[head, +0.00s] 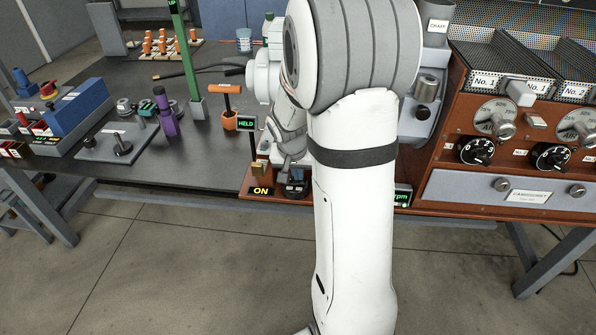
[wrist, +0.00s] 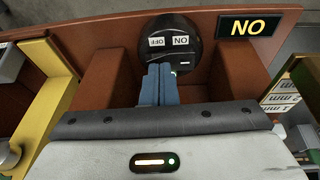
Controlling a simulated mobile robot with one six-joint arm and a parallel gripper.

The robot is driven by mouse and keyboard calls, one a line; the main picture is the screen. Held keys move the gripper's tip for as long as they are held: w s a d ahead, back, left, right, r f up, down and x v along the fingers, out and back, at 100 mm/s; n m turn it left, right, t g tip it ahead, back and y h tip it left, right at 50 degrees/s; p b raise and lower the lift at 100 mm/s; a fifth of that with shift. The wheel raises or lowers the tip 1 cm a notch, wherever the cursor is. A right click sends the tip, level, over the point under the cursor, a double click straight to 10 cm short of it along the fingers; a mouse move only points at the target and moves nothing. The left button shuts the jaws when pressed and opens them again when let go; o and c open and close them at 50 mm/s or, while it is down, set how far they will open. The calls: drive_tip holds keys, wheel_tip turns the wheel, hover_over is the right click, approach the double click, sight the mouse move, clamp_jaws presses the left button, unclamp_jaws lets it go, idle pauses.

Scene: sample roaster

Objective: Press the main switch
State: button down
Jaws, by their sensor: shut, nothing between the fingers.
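The main switch (wrist: 181,57) is a round black plate with OFF and ON labels, seen upside down in the wrist view. My gripper (wrist: 160,67) is shut and empty. Its blue-grey fingertips overlap the lower edge of the plate in that view, close to the labels; I cannot tell whether they touch it. A lit yellow ON sign (wrist: 247,26) stands beside the switch, and it also shows in the head view (head: 261,190). In the head view my gripper (head: 291,168) is partly hidden by my arm, above the dark switch area.
Reddish-brown walls (wrist: 95,72) flank my fingers closely. A green HELD display (head: 246,123) and an orange-handled tool (head: 229,106) stand left of my gripper. The roaster panel (head: 500,155) with dials is on the right. Free floor lies in front.

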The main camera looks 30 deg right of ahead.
drive_tip(key=shift+s+d+f+b, duration=0.15)
drive_tip(key=shift+f+b, duration=0.3)
drive_tip(key=shift+b, duration=0.1)
drive_tip(key=shift+r, duration=0.2)
drive_tip(key=shift+w+a+r, duration=0.1)
drive_tip(key=shift+w+a, duration=0.35)
drive_tip(key=shift+a, duration=0.2)
drive_tip(key=r+p, duration=0.2)
drive_tip(key=r, duration=0.1)
drive_tip(key=r+p, duration=0.1)
drive_tip(key=r, duration=0.1)
drive_tip(key=shift+w+a, duration=0.25)
drive_tip(key=shift+a, duration=0.15)
drive_tip(key=p+v, duration=0.1)
drive_tip(key=v, duration=0.8)
